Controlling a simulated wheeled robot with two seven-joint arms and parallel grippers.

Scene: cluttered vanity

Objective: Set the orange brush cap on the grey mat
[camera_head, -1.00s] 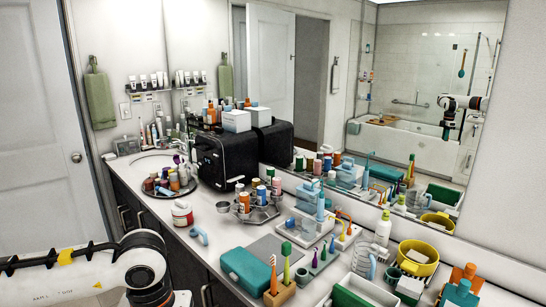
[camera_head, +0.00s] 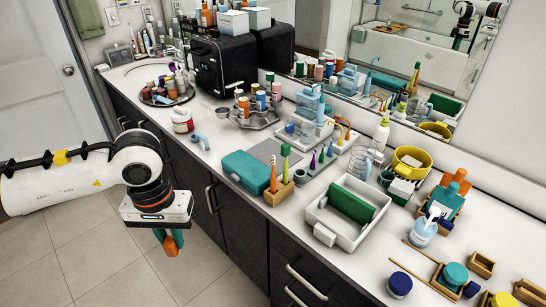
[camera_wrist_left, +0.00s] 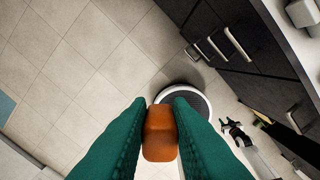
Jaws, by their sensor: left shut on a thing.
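My left gripper (camera_head: 169,242) hangs over the floor in front of the vanity, below counter height, fingers pointing down. Its teal fingers are shut on the orange brush cap (camera_head: 174,247). In the left wrist view, the cap (camera_wrist_left: 160,137) is pinched between the two fingers (camera_wrist_left: 160,112), with floor beyond it.
The teal box (camera_head: 247,171) and wooden brush holder (camera_head: 279,192) stand at the mat's front. A metal carousel of bottles (camera_head: 257,118) stands behind it, and a clear-topped dispenser (camera_head: 306,115) to its right. The counter's front edge and dark drawers (camera_head: 240,228) lie between gripper and mat.

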